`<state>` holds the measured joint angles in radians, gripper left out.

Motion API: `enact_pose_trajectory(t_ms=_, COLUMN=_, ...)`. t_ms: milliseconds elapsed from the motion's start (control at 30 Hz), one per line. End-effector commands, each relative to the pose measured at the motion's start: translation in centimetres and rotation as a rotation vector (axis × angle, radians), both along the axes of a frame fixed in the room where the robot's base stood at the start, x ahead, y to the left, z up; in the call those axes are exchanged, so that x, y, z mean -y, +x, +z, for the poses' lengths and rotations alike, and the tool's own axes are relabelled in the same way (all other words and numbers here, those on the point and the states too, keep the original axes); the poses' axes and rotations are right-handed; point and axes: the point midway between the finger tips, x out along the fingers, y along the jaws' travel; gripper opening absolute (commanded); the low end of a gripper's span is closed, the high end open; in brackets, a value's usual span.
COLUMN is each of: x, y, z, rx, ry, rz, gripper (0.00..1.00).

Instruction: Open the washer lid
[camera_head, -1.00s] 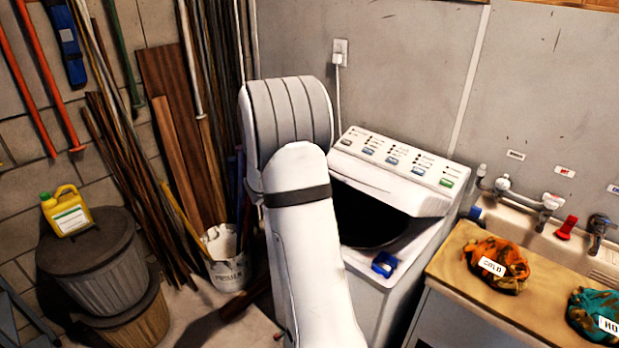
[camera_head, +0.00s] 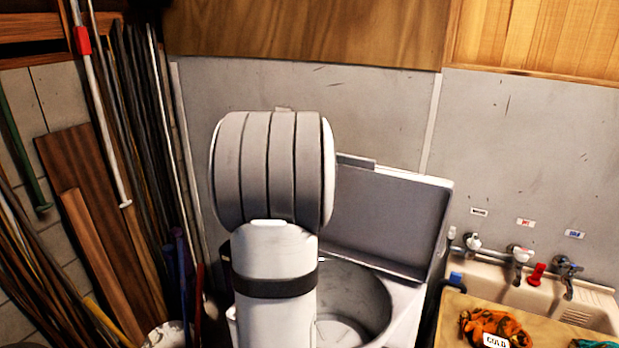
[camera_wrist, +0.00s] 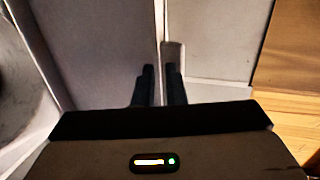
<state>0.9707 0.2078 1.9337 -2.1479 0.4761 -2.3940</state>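The washer (camera_head: 405,310) stands in front of the grey wall. Its lid (camera_head: 385,222) is raised and stands up at the back, leaning slightly. The open drum (camera_head: 355,300) shows below it. My arm covers the left part of the lid and drum. My gripper is hidden behind my arm in the head view. In the wrist view, the two dark fingers of my gripper (camera_wrist: 161,85) show a narrow gap. A pale edge runs between or behind them, beside a grey panel (camera_wrist: 100,45). I cannot tell whether the fingers touch or hold that edge.
A sink (camera_head: 540,292) with taps is to the right, with an orange cloth bundle (camera_head: 478,325) on the counter before it. Boards (camera_head: 85,210) and poles lean at the left. A bucket (camera_head: 165,335) is at lower left.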

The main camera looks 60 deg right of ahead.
Motion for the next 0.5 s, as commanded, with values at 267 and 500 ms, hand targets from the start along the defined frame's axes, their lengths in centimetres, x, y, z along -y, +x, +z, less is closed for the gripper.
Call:
enact_pose_trajectory(t_ms=267, x=0.76, y=-2.10, z=0.25, rx=0.001, ry=-0.006, rz=-0.041, gripper=0.31)
enact_pose_trajectory(t_ms=500, x=0.38, y=-1.88, z=0.32, rx=0.002, ry=-0.006, rz=-0.038, gripper=0.31)
